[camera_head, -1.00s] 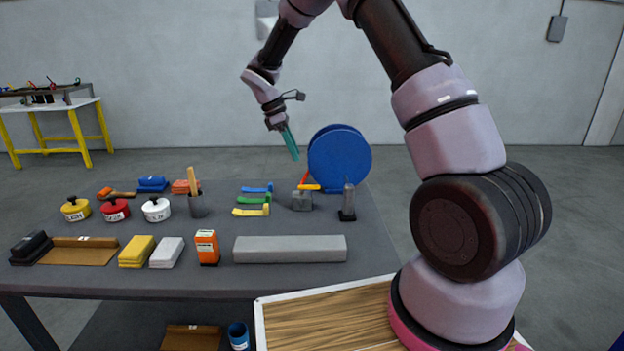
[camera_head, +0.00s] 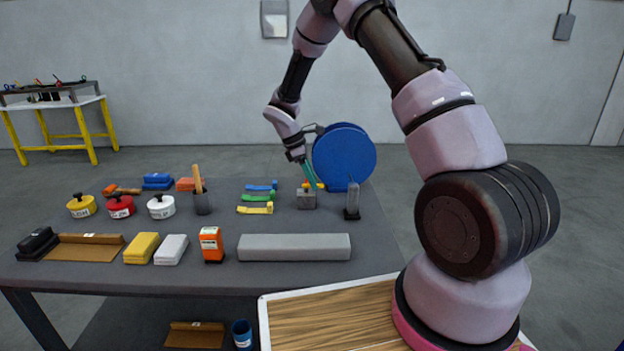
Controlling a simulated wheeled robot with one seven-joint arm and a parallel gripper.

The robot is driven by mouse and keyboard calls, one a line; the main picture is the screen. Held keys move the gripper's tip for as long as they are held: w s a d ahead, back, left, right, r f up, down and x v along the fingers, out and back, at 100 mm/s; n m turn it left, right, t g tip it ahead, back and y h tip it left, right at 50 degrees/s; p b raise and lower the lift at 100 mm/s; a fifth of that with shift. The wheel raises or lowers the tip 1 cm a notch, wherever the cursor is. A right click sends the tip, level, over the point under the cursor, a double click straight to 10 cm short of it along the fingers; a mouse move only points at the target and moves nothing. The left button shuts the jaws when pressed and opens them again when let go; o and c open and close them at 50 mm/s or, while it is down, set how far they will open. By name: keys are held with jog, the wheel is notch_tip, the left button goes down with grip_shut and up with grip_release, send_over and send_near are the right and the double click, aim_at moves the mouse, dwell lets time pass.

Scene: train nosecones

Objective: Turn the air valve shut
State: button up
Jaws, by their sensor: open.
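The air valve appears to be the small grey block (camera_head: 306,201) with orange-yellow handle parts on top, near the back right of the dark table. My gripper (camera_head: 312,180) points down at the top of this block, its teal fingers close to the handle. The fingers partly hide the handle. I cannot tell whether they touch it or stand around it. The gripper is open.
A blue reel (camera_head: 343,158) stands right behind the gripper. A grey upright cylinder (camera_head: 353,199) on a black base is just right of the valve. Blue, green and yellow handles (camera_head: 256,209) lie to its left. A long grey bar (camera_head: 294,247) lies in front.

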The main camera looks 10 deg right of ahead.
grip_shut()
jog(key=shift+m, duration=0.3)
jog(key=m, duration=0.1)
jog(key=m+g, duration=0.1)
jog(key=m, duration=0.2)
jog(key=shift+s+a+g+y, duration=0.15)
jog(key=shift+s+g+y, duration=0.15)
jog(key=shift+g+y, duration=0.1)
jog(key=m, duration=0.1)
jog(key=m+y, duration=0.1)
jog(key=m, duration=0.1)
jog(key=m+g, duration=0.1)
jog(key=shift+s+a+r+m, duration=0.1)
jog(key=shift+s+a+m, duration=0.2)
jog(key=shift+m, duration=0.1)
jog(key=m, duration=0.1)
jog(key=m+y, duration=0.1)
jog(key=m, duration=0.1)
jog(key=m+y, duration=0.1)
jog(key=shift+a+m+g, duration=0.3)
jog(key=shift+a+g, duration=0.05)
jog(key=shift+g, duration=0.05)
jog(key=shift+a+m+y, duration=0.15)
jog(key=shift+m+y, duration=0.25)
jog(key=shift+m, duration=0.6)
jog(key=shift+a+m+y, duration=0.15)
jog(key=shift+m+y, duration=0.25)
jog(key=shift+m, duration=0.6)
